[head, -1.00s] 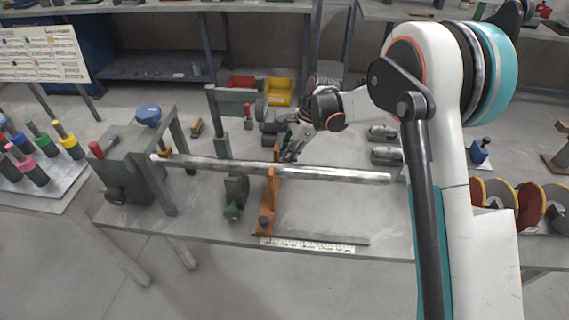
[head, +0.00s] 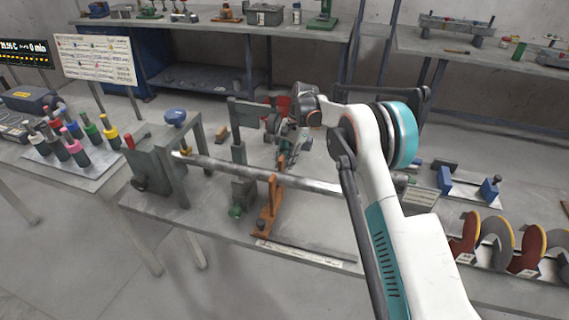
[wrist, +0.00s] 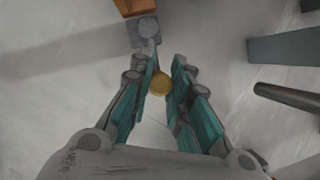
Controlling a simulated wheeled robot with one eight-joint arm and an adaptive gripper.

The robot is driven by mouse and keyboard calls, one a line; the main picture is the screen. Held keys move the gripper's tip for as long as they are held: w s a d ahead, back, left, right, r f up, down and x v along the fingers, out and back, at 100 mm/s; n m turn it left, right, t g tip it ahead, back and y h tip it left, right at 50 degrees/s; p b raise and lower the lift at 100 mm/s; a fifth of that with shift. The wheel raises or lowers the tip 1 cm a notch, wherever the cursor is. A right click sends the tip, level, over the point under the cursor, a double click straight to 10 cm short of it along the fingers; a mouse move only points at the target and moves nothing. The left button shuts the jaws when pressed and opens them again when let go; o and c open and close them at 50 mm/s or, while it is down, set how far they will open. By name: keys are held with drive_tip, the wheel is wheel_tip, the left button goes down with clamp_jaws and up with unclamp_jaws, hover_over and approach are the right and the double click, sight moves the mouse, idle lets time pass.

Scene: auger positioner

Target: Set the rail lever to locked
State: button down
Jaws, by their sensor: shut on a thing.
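My gripper (wrist: 162,78) has its two teal-padded fingers closed around a small yellow round knob (wrist: 160,84). The knob sits at the end of a short grey lever (wrist: 148,30) beside an orange part (wrist: 135,6), in the wrist view. I take this to be the rail lever. In the head view my gripper (head: 284,155) reaches down just behind the long metal bar, near the orange stand (head: 271,205). The lever is hidden there, and its exact setting cannot be told.
The long metal bar (head: 230,171) runs across the bench from a grey frame (head: 172,165) at left. A green-knobbed block (head: 240,195) stands left of the orange stand. Coloured discs (head: 495,240) stand at right. Dark bars (wrist: 290,97) lie right in the wrist view.

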drive_tip(key=shift+a+n, duration=0.15)
drive_tip(key=shift+n, duration=0.15)
idle(0.4)
drive_tip(key=c, duration=1.7)
unclamp_jaws()
drive_tip(key=shift+w+r, duration=0.1)
drive_tip(key=v, duration=1.1)
drive_tip(key=shift+w+r, duration=0.15)
drive_tip(key=shift+r, duration=0.25)
